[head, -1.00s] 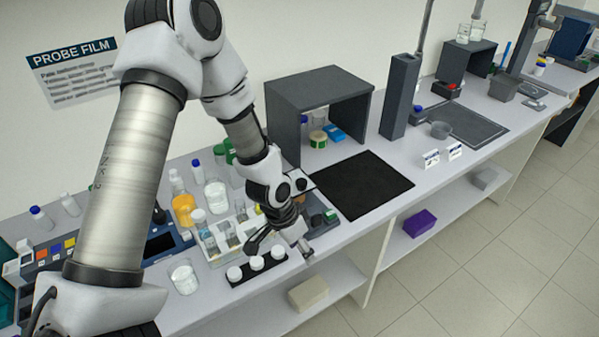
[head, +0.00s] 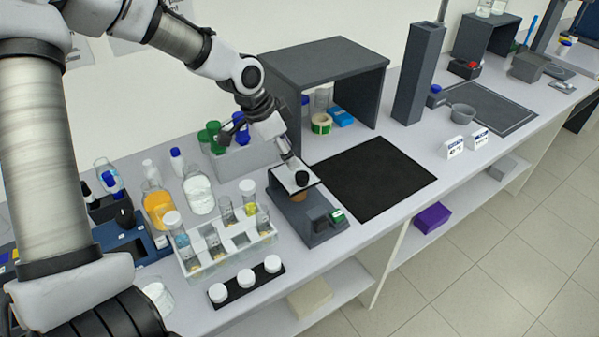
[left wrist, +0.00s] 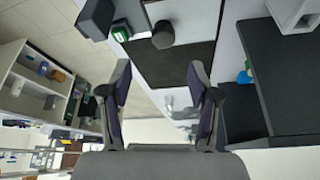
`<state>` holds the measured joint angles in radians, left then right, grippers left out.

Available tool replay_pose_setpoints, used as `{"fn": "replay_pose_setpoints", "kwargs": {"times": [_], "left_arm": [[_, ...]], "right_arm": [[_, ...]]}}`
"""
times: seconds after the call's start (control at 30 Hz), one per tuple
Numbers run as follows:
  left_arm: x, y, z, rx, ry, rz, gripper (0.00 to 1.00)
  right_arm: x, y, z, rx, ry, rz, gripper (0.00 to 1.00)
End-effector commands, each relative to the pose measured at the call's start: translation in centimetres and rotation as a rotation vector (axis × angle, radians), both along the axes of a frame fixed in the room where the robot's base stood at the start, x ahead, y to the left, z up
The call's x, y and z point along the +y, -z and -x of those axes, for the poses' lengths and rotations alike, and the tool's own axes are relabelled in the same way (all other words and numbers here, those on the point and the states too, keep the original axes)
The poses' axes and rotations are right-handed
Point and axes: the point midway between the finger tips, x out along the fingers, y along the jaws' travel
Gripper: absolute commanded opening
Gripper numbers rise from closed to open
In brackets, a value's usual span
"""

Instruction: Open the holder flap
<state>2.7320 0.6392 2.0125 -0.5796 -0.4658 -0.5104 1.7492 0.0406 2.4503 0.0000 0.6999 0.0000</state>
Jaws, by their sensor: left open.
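The holder is a dark grey device (head: 312,222) on the bench with a green-marked block at its front right corner. Its flap looks like a pale, dark-edged plate (head: 283,177) with a round black knob (head: 302,178). Something brownish shows just under the plate. My left gripper (head: 288,156) is just behind and above the plate; I cannot tell if it touches. In the left wrist view the two fingers (left wrist: 158,80) are spread with nothing between them. The pale plate (left wrist: 190,18) and knob (left wrist: 163,35) appear beyond the fingertips. My right gripper is not in view.
A black mat (head: 375,180) lies right of the holder, below an open grey shelf box (head: 325,62). A clear rack (head: 230,243) of vials and a black strip of white-capped jars (head: 246,285) stand to the left. Bottles crowd the back left.

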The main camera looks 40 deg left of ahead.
Motion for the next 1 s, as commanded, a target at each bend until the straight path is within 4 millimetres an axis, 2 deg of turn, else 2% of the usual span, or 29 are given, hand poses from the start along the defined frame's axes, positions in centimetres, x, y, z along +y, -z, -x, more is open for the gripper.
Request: {"fn": "replay_pose_setpoints", "kwargs": {"times": [0.27, 0.4, 0.7, 0.73, 0.8, 0.9, 1.0], "left_arm": [[-1.1, 4.2, -1.3, 0.007, 0.000, -0.002, 0.61], [-1.5, 6.3, -2.0, 0.003, -0.001, -0.002, 0.61], [-1.7, 6.9, -2.3, 0.001, -0.002, -0.001, 0.61], [-1.7, 6.9, -2.3, 0.001, -0.002, -0.001, 0.54], [-1.7, 6.9, -2.3, 0.001, -0.002, -0.001, 0.29], [-1.7, 6.9, -2.3, 0.001, -0.002, -0.001, 0.00], [-1.7, 6.9, -2.3, 0.001, -0.002, -0.001, 0.00]], "right_arm": [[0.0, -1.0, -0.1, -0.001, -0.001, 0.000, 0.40], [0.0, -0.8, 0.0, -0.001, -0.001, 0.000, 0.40], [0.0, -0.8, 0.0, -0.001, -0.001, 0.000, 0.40], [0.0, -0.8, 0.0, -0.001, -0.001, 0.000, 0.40], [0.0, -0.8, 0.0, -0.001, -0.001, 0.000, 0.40], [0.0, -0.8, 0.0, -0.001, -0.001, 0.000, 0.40], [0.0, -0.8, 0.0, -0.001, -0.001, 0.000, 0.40]]}}
